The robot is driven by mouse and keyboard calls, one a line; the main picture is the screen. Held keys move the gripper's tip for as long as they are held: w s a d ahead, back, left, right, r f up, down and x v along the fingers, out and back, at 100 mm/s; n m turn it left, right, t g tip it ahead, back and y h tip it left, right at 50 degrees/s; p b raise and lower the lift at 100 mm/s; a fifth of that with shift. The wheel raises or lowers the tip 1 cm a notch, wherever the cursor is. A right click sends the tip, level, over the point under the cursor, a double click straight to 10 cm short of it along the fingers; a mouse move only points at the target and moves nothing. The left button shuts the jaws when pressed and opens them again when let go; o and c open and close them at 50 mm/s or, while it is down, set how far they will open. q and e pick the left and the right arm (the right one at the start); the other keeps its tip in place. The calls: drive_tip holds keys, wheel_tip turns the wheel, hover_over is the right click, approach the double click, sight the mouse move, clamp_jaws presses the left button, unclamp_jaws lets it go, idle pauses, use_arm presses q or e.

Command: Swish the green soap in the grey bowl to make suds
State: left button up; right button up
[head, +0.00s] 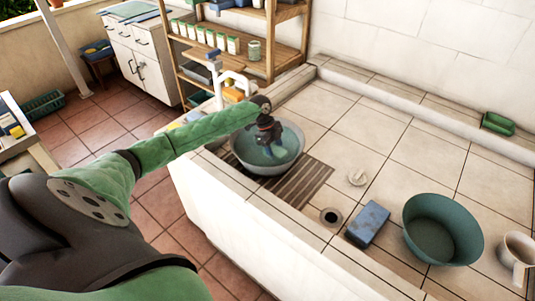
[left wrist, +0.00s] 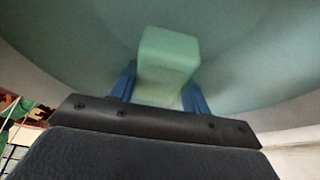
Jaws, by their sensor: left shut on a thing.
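The grey bowl (head: 293,143) stands at the left end of the tiled counter, partly over the slatted drain, with bluish-green water in it. My left gripper (head: 270,152) reaches down into the bowl. In the left wrist view my left gripper (left wrist: 160,95) is shut on the green soap (left wrist: 168,55), a pale green block between its blue fingers. The soap's lower part is hidden by the gripper, and the inside of the bowl (left wrist: 255,50) fills the background. I cannot make out suds. In the head view the soap is hidden or too small to tell. My right gripper is not in view.
A slatted drain (head: 300,188) lies in front of the bowl. A white plug (head: 357,177), a blue sponge block (head: 368,223), a teal basin (head: 443,229) and a white mug (head: 517,250) stand to the right. A tap (head: 236,78) rises behind the bowl. The counter's back middle is clear.

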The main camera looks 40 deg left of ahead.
use_arm(q)
drive_tip(key=shift+w, duration=0.65)
drive_tip(key=shift+s+r+p, duration=0.15)
drive_tip(key=shift+s+p, duration=0.5)
drive_tip(key=shift+s, duration=0.75)
drive_tip(key=shift+s+p, duration=0.7)
drive_tip(key=shift+s, duration=0.95)
drive_tip(key=shift+w+b, duration=1.15)
drive_tip(key=shift+w, duration=1.9)
drive_tip(key=shift+s+p, duration=0.75)
drive_tip(key=shift+s, duration=0.5)
drive_tip(key=shift+s+p, duration=0.8)
drive_tip(key=shift+s, duration=1)
drive_tip(key=shift+w+f+b, duration=0.2)
drive_tip(key=shift+w+b, duration=0.25)
drive_tip(key=shift+w, duration=0.5)
drive_tip(key=shift+w+r+b, duration=0.1)
drive_tip(key=shift+w+b, duration=0.65)
drive_tip(key=shift+w, duration=1.3)
